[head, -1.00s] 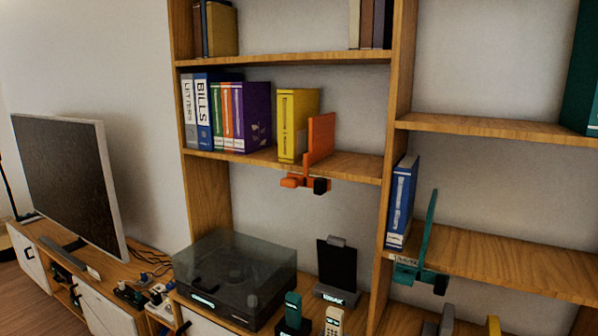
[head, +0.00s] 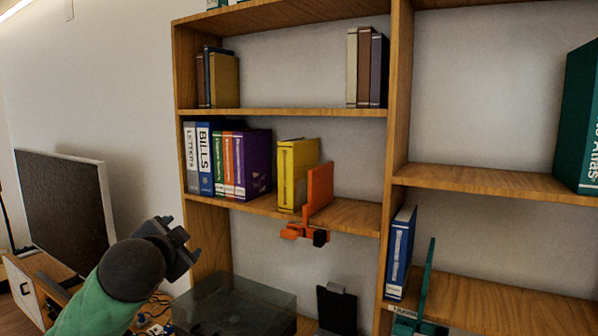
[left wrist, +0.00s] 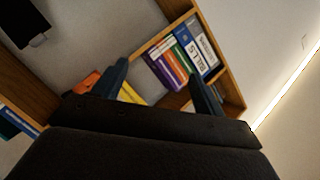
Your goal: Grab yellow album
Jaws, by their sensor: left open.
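The yellow album (head: 293,176) stands upright on the middle shelf, spine facing out, between a purple binder and an orange bookend (head: 319,190). In the left wrist view the yellow album (left wrist: 131,94) is partly hidden behind a finger. My left gripper (head: 184,240) is in front of the shelf's left upright, below and left of the album and apart from it. Its fingers (left wrist: 160,85) are spread in the left wrist view with nothing between them. My right gripper is in neither view.
Binders (head: 228,160) stand left of the album, with a small gap to it. A turntable (head: 235,305) and a dark stand (head: 337,308) sit below. A television (head: 65,205) is at left. A blue book (head: 399,252) stands against a green bookend at right.

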